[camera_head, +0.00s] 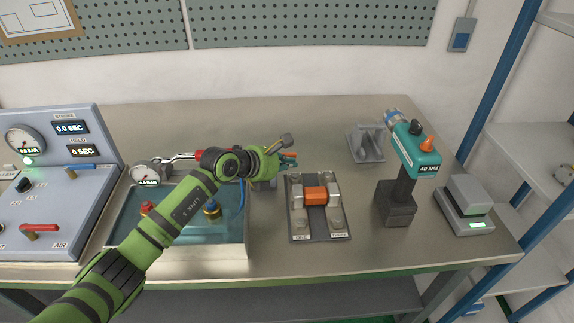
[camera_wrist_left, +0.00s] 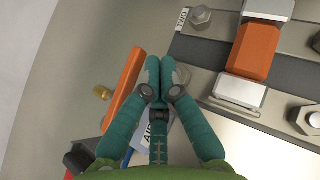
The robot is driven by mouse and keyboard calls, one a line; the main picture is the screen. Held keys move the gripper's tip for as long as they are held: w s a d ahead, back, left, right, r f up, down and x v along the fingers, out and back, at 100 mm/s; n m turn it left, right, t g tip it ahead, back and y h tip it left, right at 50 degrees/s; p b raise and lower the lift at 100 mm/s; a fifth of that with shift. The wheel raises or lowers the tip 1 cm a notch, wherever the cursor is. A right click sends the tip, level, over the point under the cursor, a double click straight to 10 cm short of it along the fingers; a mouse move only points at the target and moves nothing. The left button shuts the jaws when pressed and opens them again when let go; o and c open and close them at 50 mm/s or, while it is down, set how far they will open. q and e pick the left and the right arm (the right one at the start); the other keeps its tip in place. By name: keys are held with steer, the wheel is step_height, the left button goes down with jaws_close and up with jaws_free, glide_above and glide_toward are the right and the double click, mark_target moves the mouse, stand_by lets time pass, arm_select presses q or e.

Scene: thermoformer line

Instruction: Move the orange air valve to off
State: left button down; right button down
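In the head view only a small orange bit (camera_head: 289,155) shows by the fingertips. My left gripper (camera_wrist_left: 160,66) has its teal fingers together with nothing visible between them. It is just right of the handle's upper part in the wrist view; I cannot tell whether they touch. In the head view my left gripper (camera_head: 288,161) is behind the fixture plate. My right gripper is not in view.
A fixture plate (camera_head: 296,229) with an orange block (camera_head: 315,195) and bolts is close to the gripper. A water tub (camera_head: 233,250) lies under my left arm. A blue panel (camera_head: 88,180) stands left; a teal torque tool (camera_head: 415,150) and small scale stand right.

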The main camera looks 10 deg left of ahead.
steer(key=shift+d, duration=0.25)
arm_select(q)
steer(key=shift+a, duration=0.15)
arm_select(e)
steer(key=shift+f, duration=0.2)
